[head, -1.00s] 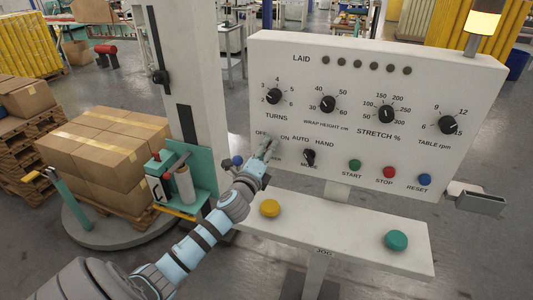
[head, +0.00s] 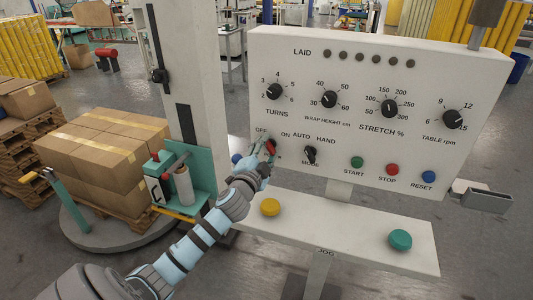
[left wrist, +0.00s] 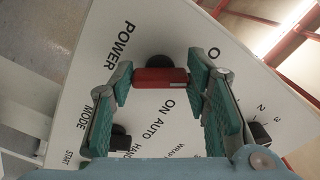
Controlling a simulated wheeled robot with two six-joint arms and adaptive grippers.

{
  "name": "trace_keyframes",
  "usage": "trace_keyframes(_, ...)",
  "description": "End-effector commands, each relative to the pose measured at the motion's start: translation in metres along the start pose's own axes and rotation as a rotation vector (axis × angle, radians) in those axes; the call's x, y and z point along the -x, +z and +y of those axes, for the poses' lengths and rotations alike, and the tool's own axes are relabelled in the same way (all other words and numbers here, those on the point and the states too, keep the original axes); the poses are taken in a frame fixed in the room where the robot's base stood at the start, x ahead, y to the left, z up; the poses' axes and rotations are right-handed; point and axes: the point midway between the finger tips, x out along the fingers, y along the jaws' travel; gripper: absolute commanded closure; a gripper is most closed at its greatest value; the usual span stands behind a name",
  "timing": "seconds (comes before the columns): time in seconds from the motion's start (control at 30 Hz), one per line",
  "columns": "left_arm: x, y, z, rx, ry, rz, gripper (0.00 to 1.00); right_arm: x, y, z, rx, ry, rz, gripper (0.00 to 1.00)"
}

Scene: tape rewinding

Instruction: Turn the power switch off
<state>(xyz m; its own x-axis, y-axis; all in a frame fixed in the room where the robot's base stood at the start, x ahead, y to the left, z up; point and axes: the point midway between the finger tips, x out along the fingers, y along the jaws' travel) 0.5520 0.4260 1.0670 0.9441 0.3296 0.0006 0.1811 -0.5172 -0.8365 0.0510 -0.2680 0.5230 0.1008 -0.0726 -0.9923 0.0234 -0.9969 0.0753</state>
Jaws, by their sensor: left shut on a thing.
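The power switch is a small red handle on a dark base; it shows in the head view (head: 269,147) at the lower left of the white control panel (head: 350,72), below the OFF and ON labels. In the left wrist view the red handle (left wrist: 160,77) sits between both teal finger pads, near the POWER label. My left gripper (head: 266,150) is shut on this switch at the panel face; it also fills the left wrist view (left wrist: 161,82). The fingers hide part of the switch and its label in the head view. My right gripper is not in view.
The mode knob (head: 310,154) is close to the right of the gripper. Start (head: 357,162), stop (head: 392,169) and reset (head: 428,177) buttons lie farther right. A yellow button (head: 270,207) sits on the ledge below. The signal lamp (head: 487,12) on top is unlit.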

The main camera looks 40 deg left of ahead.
Motion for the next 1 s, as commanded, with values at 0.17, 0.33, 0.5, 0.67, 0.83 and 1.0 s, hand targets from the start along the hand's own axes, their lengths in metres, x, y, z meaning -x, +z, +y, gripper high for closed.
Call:
trace_keyframes(0.17, 0.0001, 0.0007, 0.0017, 0.110, 0.001, 0.000, 0.85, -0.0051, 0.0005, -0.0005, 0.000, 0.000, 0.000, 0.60)
trace_keyframes(0.33, 0.0001, 0.0005, 0.0018, 0.179, 0.001, -0.001, 0.85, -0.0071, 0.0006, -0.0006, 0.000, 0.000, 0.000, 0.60)
trace_keyframes(0.5, 0.0001, 0.0004, 0.0017, 0.213, 0.001, -0.001, 0.85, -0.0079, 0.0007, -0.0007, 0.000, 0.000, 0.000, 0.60)
trace_keyframes(0.67, 0.0002, 0.0004, 0.0017, 0.222, 0.001, -0.001, 0.85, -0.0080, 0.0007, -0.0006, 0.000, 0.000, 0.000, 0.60)
trace_keyframes(0.83, 0.0002, 0.0003, 0.0017, 0.223, 0.001, -0.001, 0.85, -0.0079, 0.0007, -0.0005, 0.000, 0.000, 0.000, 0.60)
trace_keyframes(1.0, 0.0002, 0.0003, 0.0018, 0.223, 0.002, -0.001, 0.47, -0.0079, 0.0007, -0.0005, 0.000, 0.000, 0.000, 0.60)
